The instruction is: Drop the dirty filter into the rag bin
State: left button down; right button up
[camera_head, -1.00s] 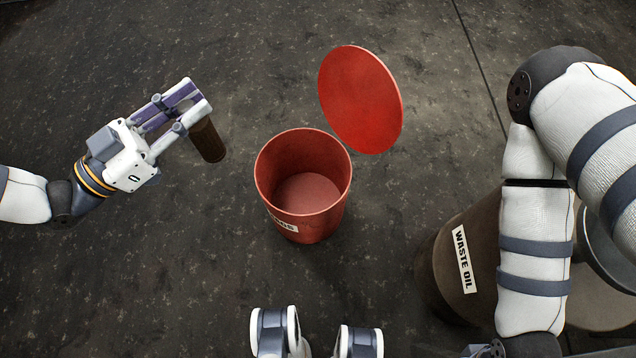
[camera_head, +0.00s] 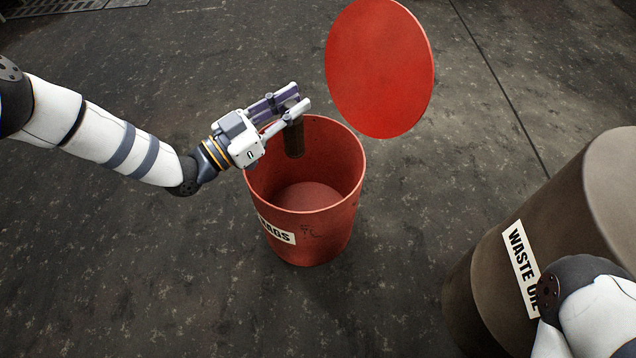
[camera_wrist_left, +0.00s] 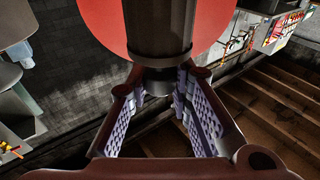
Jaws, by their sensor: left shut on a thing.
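The dirty filter (camera_head: 294,140) is a dark brown cylinder hanging roughly upright from my left gripper (camera_head: 294,101). The gripper is shut on its upper end. The filter is over the open mouth of the rag bin (camera_head: 325,235), towards its back left, and its lower end appears at or just below the rim level. The bin is red, with a white label partly reading "RAGS". In the left wrist view the dark filter (camera_wrist_left: 157,28) stands between the purple-padded fingers (camera_wrist_left: 158,88). My right gripper is out of view.
The bin's red round lid (camera_head: 380,65) stands raised behind the opening. A brown waste oil drum (camera_head: 490,270) is at the right, partly covered by my right arm. The dark floor left of the bin is clear.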

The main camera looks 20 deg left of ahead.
pick_arm(q)
notch_tip(320, 180, down, 2)
jog(key=shift+f+b, duration=0.25)
jog(key=shift+b, duration=0.2)
jog(key=shift+r, duration=0.15)
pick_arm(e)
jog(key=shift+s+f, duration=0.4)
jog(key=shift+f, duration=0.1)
pick_arm(q)
jog(key=c, duration=1.4)
grip_release()
jog(key=shift+o, duration=0.2)
jog(key=v, duration=1.2)
